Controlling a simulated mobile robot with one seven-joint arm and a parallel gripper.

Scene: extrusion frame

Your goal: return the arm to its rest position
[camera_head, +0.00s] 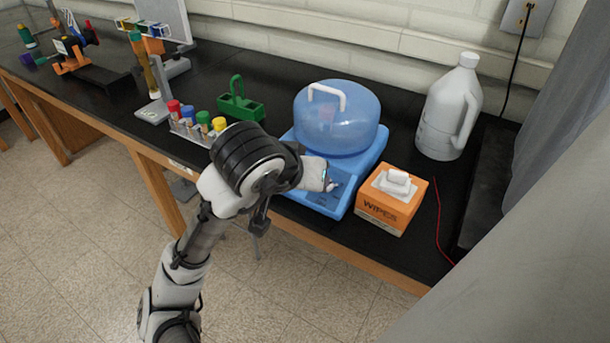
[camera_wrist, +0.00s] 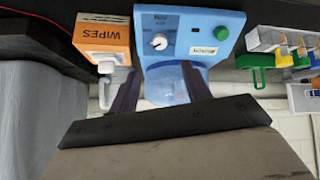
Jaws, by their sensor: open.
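My arm (camera_head: 190,255) rises from the bottom of the head view and bends over the front edge of the black bench. Its wrist is in front of the blue machine with a clear domed lid (camera_head: 338,115). In the wrist view my gripper (camera_wrist: 160,82) shows two dark fingers spread apart with nothing between them. The machine's blue front panel (camera_wrist: 190,25), with a white knob and a green button, lies beyond the fingertips. The fingertips are hard to make out in the head view. I cannot tell their exact gap to the machine.
An orange wipes box (camera_head: 391,204) stands right of the machine, with a white jug (camera_head: 450,108) behind it. A tube rack with coloured caps (camera_head: 195,125) and a green carrier (camera_head: 240,103) stand to the left. Open floor (camera_head: 70,240) lies before the bench.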

